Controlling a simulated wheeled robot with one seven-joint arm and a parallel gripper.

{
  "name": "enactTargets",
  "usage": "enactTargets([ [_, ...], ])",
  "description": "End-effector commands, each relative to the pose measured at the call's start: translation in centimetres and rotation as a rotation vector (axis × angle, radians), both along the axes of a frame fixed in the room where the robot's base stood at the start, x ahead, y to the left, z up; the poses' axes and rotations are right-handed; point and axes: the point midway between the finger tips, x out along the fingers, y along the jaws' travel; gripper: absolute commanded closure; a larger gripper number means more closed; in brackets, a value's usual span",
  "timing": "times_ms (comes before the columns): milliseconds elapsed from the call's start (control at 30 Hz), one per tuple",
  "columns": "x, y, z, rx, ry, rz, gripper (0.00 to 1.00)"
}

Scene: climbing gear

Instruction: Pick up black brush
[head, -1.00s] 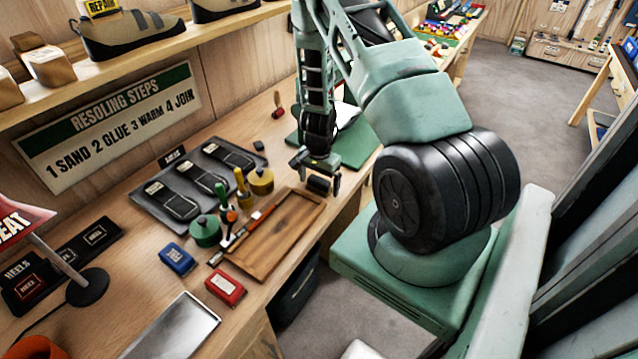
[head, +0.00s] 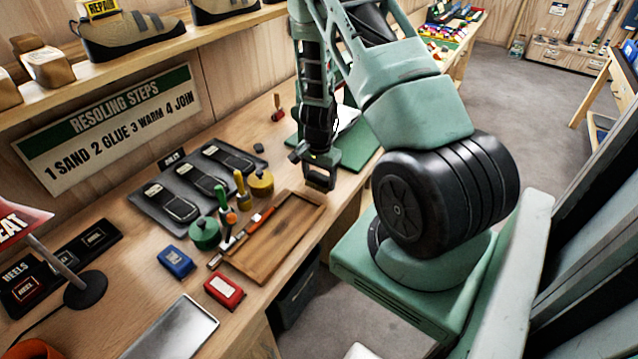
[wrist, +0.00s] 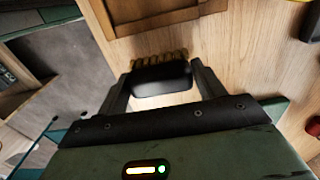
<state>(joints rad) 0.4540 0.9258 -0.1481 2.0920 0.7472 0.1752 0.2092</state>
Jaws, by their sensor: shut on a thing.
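The black brush (wrist: 161,80) is between the two fingers of my gripper (wrist: 162,86) in the wrist view, with its tan bristles showing along the side away from the palm. The fingers are shut on its two ends. In the head view my gripper (head: 320,180) is over the bench by the far end of the wooden tray. There the brush is small and dark between the fingers and hard to make out. I cannot tell exactly how high it is above the bench.
The wooden tray (head: 262,268) lies just left of my gripper and its edge also shows in the wrist view (wrist: 170,22). Glue pots, small-handled tools, a blue box (head: 176,261) and a red box (head: 224,291) stand nearby. A green mat (head: 357,152) is behind.

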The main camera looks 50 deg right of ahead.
Motion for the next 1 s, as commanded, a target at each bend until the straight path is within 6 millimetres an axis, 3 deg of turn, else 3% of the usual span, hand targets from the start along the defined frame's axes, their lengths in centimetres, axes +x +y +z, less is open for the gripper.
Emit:
enactTargets([
  [600, 0.1, 0.0, 17.1, -0.003, -0.006, 0.002, 0.58],
  [1000, 0.1, 0.0, 23.8, -0.001, -0.003, 0.001, 0.58],
])
